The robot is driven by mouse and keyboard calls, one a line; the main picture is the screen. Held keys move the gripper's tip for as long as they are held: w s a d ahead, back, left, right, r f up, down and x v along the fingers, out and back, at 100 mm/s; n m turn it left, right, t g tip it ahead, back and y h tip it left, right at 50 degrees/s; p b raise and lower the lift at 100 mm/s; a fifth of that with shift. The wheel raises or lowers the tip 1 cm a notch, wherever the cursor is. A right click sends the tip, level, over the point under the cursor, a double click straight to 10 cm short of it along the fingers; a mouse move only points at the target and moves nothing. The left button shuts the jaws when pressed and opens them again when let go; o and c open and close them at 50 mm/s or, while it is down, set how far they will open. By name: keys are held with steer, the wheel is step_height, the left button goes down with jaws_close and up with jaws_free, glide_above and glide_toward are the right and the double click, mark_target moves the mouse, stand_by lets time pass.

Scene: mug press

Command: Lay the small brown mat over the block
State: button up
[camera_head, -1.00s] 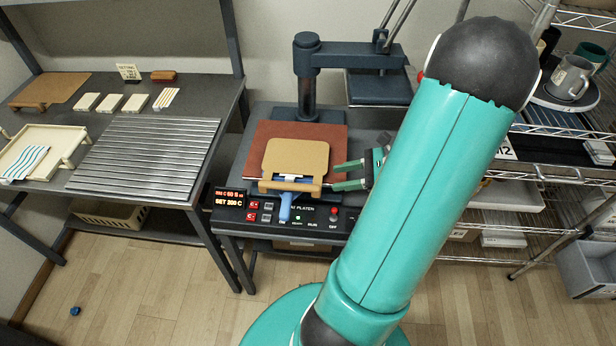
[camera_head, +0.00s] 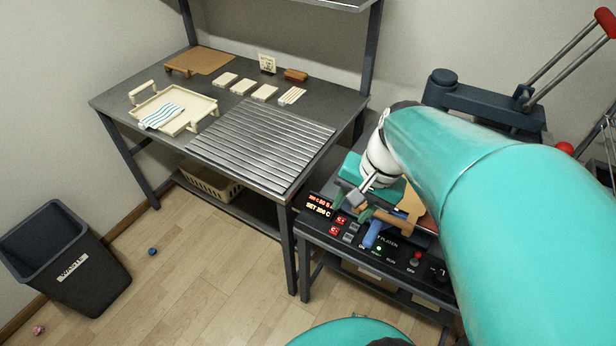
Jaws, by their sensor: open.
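A small tan-brown mat (camera_head: 411,203) with a wooden bar (camera_head: 398,221) along its front edge lies on the press at right, mostly hidden behind my arm and gripper. A blue handle (camera_head: 374,233) sticks out in front of it. My gripper (camera_head: 353,209) is open, above the press's front left part, near the mat's left end. I cannot tell whether its fingers touch anything. No block shows under the mat from here.
The long table holds a ribbed metal plate (camera_head: 265,143), cream blocks (camera_head: 264,92), a striped piece (camera_head: 292,96), a brown-red brush (camera_head: 296,75) and a cream tray (camera_head: 203,104) with a striped cloth (camera_head: 161,116). A waste bin (camera_head: 66,262) stands on the floor at left. The floor between is mostly clear.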

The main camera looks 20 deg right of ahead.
steer(key=s+a+r+n+t+h, duration=0.1)
steer(key=a+r+n+t+h, duration=0.1)
steer(key=a+r+n, duration=0.5)
steer(key=shift+s+a+n+t+h, duration=0.3)
steer(key=shift+a+n+t, duration=0.15)
steer(key=shift+n+t, duration=0.45)
steer(key=shift+r, duration=0.1)
steer(key=shift+c, duration=0.6)
